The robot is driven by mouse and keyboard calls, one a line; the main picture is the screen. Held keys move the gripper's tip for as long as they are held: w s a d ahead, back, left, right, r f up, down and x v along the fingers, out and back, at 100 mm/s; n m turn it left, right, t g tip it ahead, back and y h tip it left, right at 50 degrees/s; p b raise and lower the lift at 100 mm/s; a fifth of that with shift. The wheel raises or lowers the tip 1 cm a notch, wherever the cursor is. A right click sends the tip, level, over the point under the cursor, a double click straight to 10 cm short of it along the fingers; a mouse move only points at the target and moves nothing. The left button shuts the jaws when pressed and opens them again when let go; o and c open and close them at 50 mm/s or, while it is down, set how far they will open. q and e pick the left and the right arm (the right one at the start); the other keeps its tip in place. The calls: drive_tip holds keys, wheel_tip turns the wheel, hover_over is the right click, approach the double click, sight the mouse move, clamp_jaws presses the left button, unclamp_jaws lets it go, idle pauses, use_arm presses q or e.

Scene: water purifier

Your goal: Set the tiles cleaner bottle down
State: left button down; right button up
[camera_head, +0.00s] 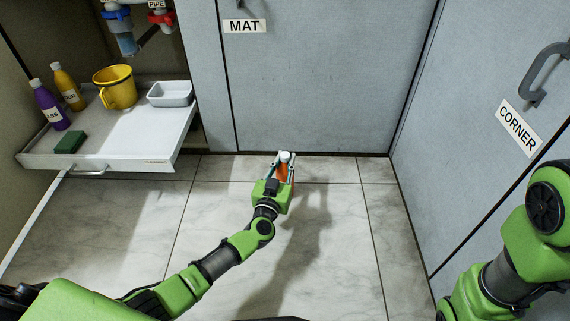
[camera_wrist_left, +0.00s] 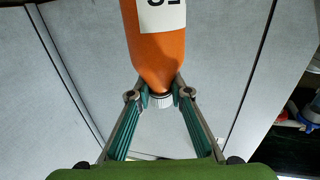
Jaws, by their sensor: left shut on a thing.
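The tiles cleaner bottle is orange with a white cap and a white label. It shows in the head view (camera_head: 281,171) near the foot of the cabinet doors, mostly hidden behind my gripper. In the left wrist view the bottle (camera_wrist_left: 158,45) fills the top middle, with part of its label cut off by the frame. My left gripper (camera_head: 286,167) is shut on the bottle's neck, just by the cap; its fingers also show in the left wrist view (camera_wrist_left: 160,98). I cannot tell whether the bottle's base touches the floor. My right gripper is out of view.
The tiled floor (camera_head: 330,260) around the bottle is clear. A door labelled MAT (camera_head: 320,80) stands behind, and a CORNER door (camera_head: 495,90) at right. A pulled-out drawer (camera_head: 120,140) at left holds purple and yellow bottles, a yellow cup, a white tray and a green sponge.

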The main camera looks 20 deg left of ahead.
use_arm(q)
drive_tip(key=shift+r, duration=0.1)
drive_tip(key=c, duration=1.9)
unclamp_jaws()
drive_tip(key=shift+f, duration=0.2)
